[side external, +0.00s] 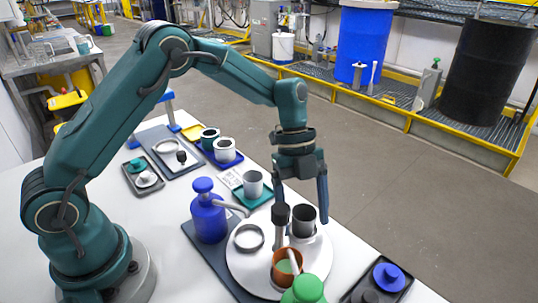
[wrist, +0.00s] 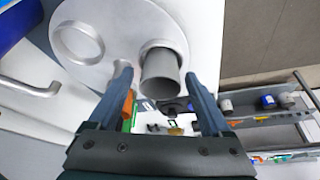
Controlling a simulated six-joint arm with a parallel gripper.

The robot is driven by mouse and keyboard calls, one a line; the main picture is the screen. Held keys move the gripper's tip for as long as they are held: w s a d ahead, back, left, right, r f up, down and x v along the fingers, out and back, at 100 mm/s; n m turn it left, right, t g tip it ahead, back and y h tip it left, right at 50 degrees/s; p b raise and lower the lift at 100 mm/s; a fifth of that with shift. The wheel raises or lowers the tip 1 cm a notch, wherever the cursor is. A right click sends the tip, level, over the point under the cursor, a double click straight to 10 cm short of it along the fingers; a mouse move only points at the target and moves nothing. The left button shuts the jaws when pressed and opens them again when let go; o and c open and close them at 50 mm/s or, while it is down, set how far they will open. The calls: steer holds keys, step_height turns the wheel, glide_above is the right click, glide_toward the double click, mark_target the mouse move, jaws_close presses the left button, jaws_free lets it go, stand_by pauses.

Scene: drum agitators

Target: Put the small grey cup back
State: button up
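A dark grey cup (side external: 303,220) stands upright at the right side of a round white plate (side external: 247,271). In the wrist view the cup (wrist: 160,77) sits in a pale ring on the plate (wrist: 125,22). My gripper (side external: 301,208) points down over this cup, open, with a finger on either side. In the wrist view a gap shows between the cup and each fingertip of my gripper (wrist: 156,80). A lighter grey cup (side external: 253,184) stands on a teal tray (side external: 243,203) behind the plate. Which cup the task means is not certain.
The plate also bears an empty ring (side external: 249,237) and a copper cup (side external: 287,274) with green inside. A blue jug (side external: 209,220) with a spout stands left of it. A green-topped thing (side external: 305,290) is in front; a blue-knobbed thing (side external: 388,277) lies at the right.

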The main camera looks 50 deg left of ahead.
steer(key=s+a+r+n+t+y, duration=0.1)
steer(key=a+r+n, duration=0.2)
steer(key=r, duration=0.4)
steer(key=s+a+r+n+t, duration=0.1)
steer(key=a+r+n, duration=0.1)
steer(key=r, duration=0.6)
steer(key=s+a+f+n+t+y, duration=0.1)
steer(key=s+a+n+t, duration=0.1)
steer(key=s+n, duration=0.5)
steer(key=s+a+f+n+t+y, duration=0.1)
steer(key=s+a+n+t+y, duration=0.1)
steer(key=s+n, duration=0.5)
steer(key=n+t, duration=0.1)
steer(key=n, duration=0.2)
steer(key=shift+f+n, duration=0.25)
steer(key=shift+n, duration=0.05)
